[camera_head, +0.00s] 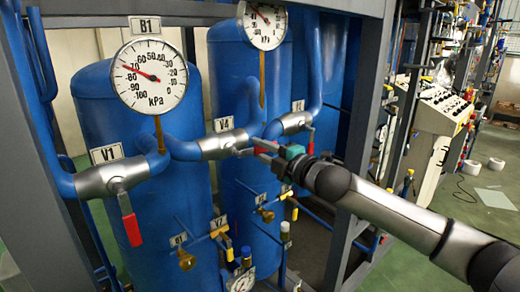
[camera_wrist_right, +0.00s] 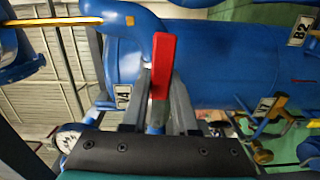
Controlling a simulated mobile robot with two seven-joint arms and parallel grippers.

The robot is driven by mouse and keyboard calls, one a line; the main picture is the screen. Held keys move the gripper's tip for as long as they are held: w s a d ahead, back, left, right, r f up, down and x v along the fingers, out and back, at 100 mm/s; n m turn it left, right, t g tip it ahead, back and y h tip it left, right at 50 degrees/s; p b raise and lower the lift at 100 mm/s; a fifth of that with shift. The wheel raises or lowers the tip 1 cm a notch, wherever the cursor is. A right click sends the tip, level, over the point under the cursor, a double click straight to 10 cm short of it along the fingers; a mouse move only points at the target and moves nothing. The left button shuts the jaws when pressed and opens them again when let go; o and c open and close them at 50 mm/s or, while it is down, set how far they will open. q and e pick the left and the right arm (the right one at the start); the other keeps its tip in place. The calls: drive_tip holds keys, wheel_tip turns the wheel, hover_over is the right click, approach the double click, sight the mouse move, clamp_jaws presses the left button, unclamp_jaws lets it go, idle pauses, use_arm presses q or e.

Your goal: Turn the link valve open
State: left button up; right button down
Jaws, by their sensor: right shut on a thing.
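The link valve, a grey valve body (camera_head: 215,146) labelled V4, sits in the blue pipe between the two blue tanks. Its red lever handle (camera_wrist_right: 163,62) stands between my right gripper's fingers in the right wrist view. In the head view the handle points to the right from the valve and is partly hidden by the gripper. My right gripper (camera_head: 258,147) reaches in from the right and is shut on the handle; its fingers (camera_wrist_right: 158,112) lie on both sides of it. The V4 label (camera_wrist_right: 123,95) also shows in the wrist view. My left gripper is not in view.
Valve V1 (camera_head: 108,179) has a red handle (camera_head: 131,220) hanging down at the left. Another grey valve (camera_head: 290,122) sits right of V4. A round gauge (camera_head: 150,76) labelled B1 stands above the pipe. Grey frame posts (camera_head: 358,90) flank the tanks.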

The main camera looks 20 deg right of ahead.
drive_tip(key=c, duration=0.7)
unclamp_jaws()
drive_tip(key=shift+s, duration=0.1)
drive_tip(key=b+v, duration=0.1)
drive_tip(key=v, duration=0.1)
drive_tip(key=b+v, duration=0.1)
drive_tip(key=v, duration=0.2)
drive_tip(key=shift+s+f, duration=0.1)
drive_tip(key=shift+f, duration=0.15)
drive_tip(key=b, duration=1.7)
approach(261, 152)
drive_tip(key=v, duration=0.4)
drive_tip(key=shift+s+d+r+b, duration=0.15)
drive_tip(key=shift+s+r+b, duration=0.15)
drive_tip(key=shift+b, duration=0.7)
